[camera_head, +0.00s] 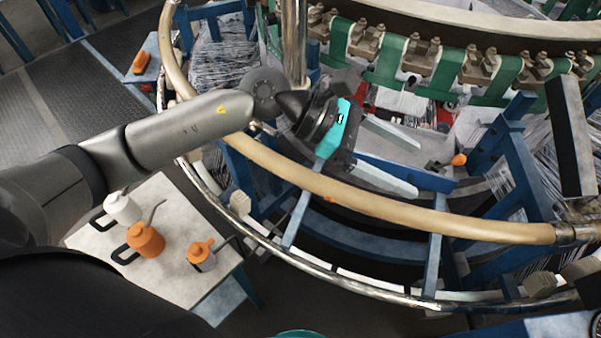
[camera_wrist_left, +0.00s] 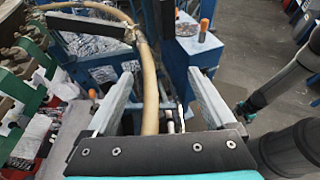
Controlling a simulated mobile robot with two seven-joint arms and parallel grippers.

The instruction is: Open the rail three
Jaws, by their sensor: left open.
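A tan curved rail (camera_head: 370,203) runs around the front of the loom, and a metal joint (camera_head: 575,233) shows on it at the right. No number shows, so I cannot tell which section is rail three. My left gripper (camera_head: 416,168) is open and empty over the inner side of the rail, fingers pointing right. In the left wrist view the rail (camera_wrist_left: 150,90) passes between the two fingers of the left gripper (camera_wrist_left: 161,76) in the picture; contact cannot be told. A dark arm with a teal band, probably my right, shows at the right there; its jaws are unclear.
A lower metal rail (camera_head: 350,278) curves outside the tan one. Blue posts (camera_head: 438,255) stand beneath. A side table (camera_head: 185,285) with orange and white bottles is at lower left. Green straps with metal clamps (camera_head: 423,57) line the loom's inside.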

